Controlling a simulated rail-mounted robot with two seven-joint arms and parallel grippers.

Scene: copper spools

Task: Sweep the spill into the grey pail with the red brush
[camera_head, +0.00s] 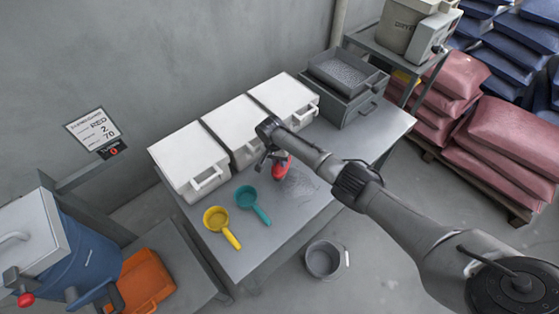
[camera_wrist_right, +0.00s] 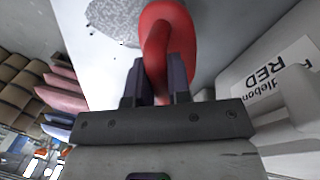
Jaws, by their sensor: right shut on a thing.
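The red brush (camera_head: 281,168) is in my right gripper (camera_head: 268,156), low over the table's right half. In the right wrist view the gripper's fingers (camera_wrist_right: 158,78) are shut on the brush's red curved handle (camera_wrist_right: 168,25). The spill (camera_head: 301,187) is a grey speckled patch on the table just right of the brush; it also shows in the right wrist view (camera_wrist_right: 112,18). The grey pail (camera_head: 323,261) stands on the floor by the table's front edge, its inside looking empty. The brush's bristles are hidden. My left gripper is not in view.
White lidded bins (camera_head: 190,156) line the table's back beside a grey crate (camera_head: 345,75). A teal scoop (camera_head: 247,196) and a yellow scoop (camera_head: 217,220) lie on the left of the table (camera_head: 262,240). An orange tray (camera_head: 145,280) is at lower left. Red sacks (camera_head: 510,130) are stacked right.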

